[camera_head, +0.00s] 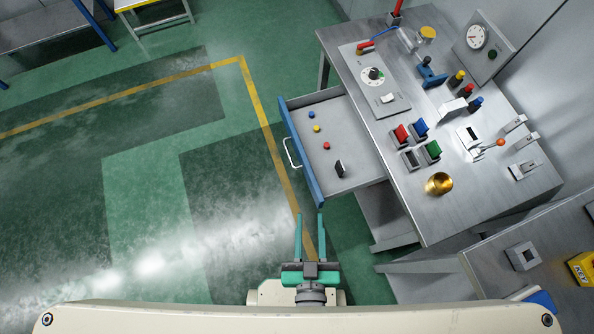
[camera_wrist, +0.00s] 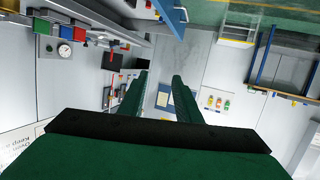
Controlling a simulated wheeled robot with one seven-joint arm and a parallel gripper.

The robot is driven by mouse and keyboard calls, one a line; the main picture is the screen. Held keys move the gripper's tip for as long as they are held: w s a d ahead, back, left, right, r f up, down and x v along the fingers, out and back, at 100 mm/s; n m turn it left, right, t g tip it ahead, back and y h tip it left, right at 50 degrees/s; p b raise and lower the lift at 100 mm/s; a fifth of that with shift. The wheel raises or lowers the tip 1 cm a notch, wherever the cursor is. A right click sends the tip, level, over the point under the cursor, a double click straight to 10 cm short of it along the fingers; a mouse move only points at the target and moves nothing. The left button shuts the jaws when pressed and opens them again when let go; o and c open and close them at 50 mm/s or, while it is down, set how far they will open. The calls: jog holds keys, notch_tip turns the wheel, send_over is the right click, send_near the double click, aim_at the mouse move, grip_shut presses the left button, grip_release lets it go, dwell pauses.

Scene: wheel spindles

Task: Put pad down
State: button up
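My gripper (camera_head: 309,225) is in front of my body in the head view, with its two teal fingers apart and nothing seen between them. The fingers also stand apart in the wrist view (camera_wrist: 160,80). No thing is clearly marked as the pad. A small black block with a pale edge (camera_head: 340,168) stands in the open drawer (camera_head: 322,115), up and right of my fingertips and apart from them.
The drawer juts left from the metal bench (camera_head: 475,200) and also holds small blue, yellow and red round pieces. A brass cup (camera_head: 438,185), a dial panel (camera_head: 374,76) and several switches crowd the bench. Another table (camera_head: 545,240) stands lower right. Floor left of my gripper is clear.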

jog(key=s+a+r, duration=0.1)
jog(key=s, duration=0.1)
jog(key=s+a+r, duration=0.1)
jog(key=a, duration=0.1)
jog(key=shift+s+a+r, duration=0.15)
jog(key=shift+s, duration=0.2)
jog(key=shift+m, duration=0.3)
